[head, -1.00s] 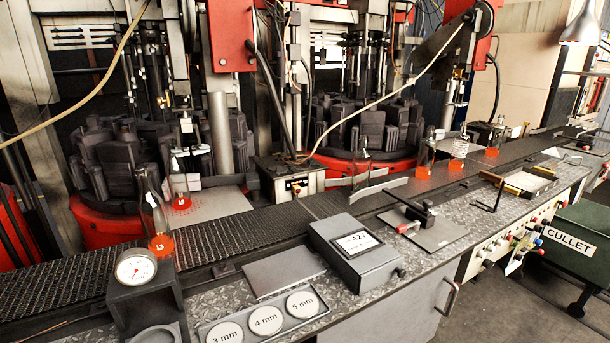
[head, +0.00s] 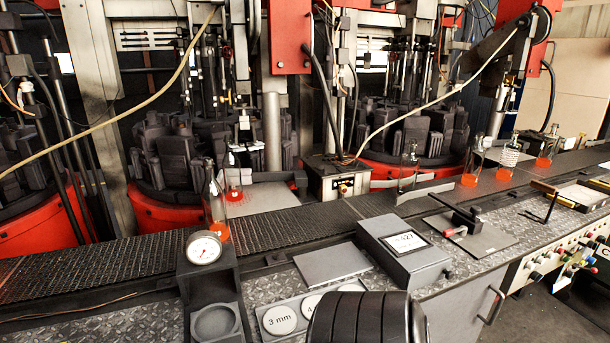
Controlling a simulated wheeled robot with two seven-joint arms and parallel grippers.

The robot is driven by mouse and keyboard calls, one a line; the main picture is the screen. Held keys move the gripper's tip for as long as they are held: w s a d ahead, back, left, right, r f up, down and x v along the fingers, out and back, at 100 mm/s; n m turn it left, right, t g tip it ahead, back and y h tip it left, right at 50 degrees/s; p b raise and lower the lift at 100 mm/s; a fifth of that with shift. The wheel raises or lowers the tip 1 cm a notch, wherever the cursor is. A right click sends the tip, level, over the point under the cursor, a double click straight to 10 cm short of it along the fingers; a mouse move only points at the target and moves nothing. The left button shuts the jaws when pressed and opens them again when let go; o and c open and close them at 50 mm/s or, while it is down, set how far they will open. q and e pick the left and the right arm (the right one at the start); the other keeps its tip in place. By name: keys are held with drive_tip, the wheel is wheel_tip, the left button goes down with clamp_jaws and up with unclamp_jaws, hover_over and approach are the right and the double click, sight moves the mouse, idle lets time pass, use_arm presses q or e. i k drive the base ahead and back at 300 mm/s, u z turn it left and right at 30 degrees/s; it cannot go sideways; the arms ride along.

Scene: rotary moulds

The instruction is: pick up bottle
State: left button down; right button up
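A clear glass bottle with a glowing orange base (head: 215,205) stands upright on the dark conveyor, just behind the dial gauge. Another bottle (head: 233,178) with an orange base stands behind it, on a plate by the left mould machine. A clear bottle (head: 408,168) stands near the middle of the line. Further right stand several more: one (head: 473,162) with an orange base, one with a ribbed or coiled-looking top (head: 508,157), and one (head: 546,148) at the far right. Neither gripper is in view. A black ribbed part, probably mine, shows at the bottom centre.
On the bench in front are a dial gauge (head: 204,248) on a black stand, a grey box with a display (head: 404,255), a flat grey plate (head: 332,262), a tray with thickness discs (head: 282,320) and a clamp fixture (head: 466,222). The conveyor (head: 100,262) is clear at left.

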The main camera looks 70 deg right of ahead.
sight(409, 170)
drive_tip(key=u, duration=0.45)
drive_tip(key=k, duration=2.55)
drive_tip(key=z, duration=1.5)
